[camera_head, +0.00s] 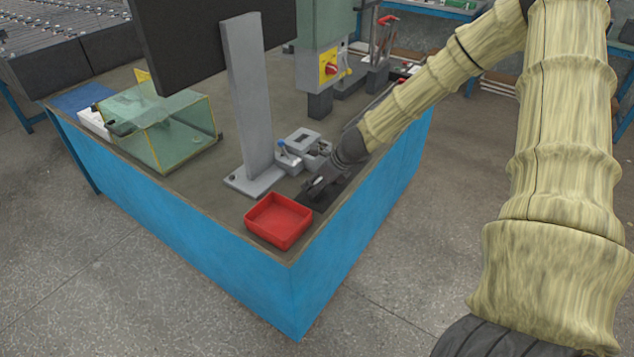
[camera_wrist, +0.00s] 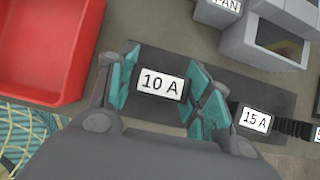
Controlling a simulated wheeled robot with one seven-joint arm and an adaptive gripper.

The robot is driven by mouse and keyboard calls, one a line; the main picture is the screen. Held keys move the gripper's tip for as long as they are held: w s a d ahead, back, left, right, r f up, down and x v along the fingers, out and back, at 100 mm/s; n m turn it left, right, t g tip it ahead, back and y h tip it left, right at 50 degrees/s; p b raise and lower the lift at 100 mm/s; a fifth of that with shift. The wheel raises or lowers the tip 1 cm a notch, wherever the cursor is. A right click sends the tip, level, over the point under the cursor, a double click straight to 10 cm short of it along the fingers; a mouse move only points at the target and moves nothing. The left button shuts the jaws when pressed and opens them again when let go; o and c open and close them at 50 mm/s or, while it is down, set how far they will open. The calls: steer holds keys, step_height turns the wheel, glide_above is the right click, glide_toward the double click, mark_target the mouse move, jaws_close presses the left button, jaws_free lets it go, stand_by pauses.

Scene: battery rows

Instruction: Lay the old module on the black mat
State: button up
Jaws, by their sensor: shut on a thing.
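My gripper (camera_wrist: 163,92) is shut on a dark module labelled 10 A (camera_wrist: 160,84), with teal finger pads on its left and right sides. The module is over the black mat (camera_wrist: 243,88), and I cannot tell whether it touches it. A second dark piece labelled 15 A (camera_wrist: 254,119) is just right of the right finger, at the mat's lower edge. In the head view my gripper (camera_head: 317,186) is low over the bench corner, between the red tray and the grey boxes, and hides the module there.
A red tray (camera_head: 278,220) stands at the bench's front corner, left of my gripper. Grey open boxes (camera_head: 304,146) stand behind, beside a grey post (camera_head: 250,100) that holds a dark panel. A clear yellow-edged box (camera_head: 165,135) stands further left. A ribbed black piece (camera_wrist: 294,128) lies right of 15 A.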

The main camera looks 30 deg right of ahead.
steer(key=o, duration=1.2)
steer(key=shift+f, duration=0.1)
